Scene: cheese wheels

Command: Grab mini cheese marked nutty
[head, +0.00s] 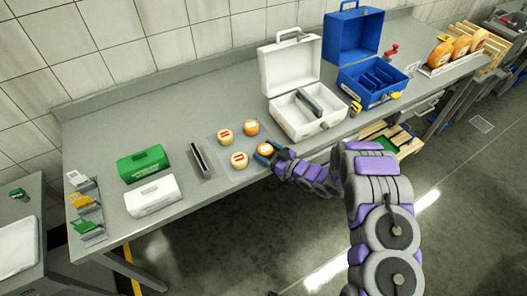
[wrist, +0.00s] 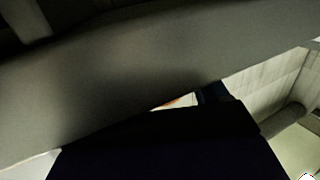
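Several mini cheese wheels sit on a pale mat (head: 218,160) on the steel table in the head view. Two are pale with red labels, one at the back left (head: 225,137) and one at the front left (head: 239,160). Two are orange, one at the back right (head: 251,128) and one at the front right (head: 264,150). The labels are too small to read. My gripper (head: 266,155) is at the front-right orange wheel, with blue fingers beside it. Whether it touches or grips the wheel is unclear. The wrist view is mostly blocked by dark, close surfaces.
A dark upright slotted piece (head: 199,160) stands left of the mat. Green (head: 143,163) and white (head: 152,195) boxes lie further left. An open white case (head: 291,119) and an open blue case (head: 370,85) stand to the right. Larger cheese wheels (head: 461,47) stand at the far right.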

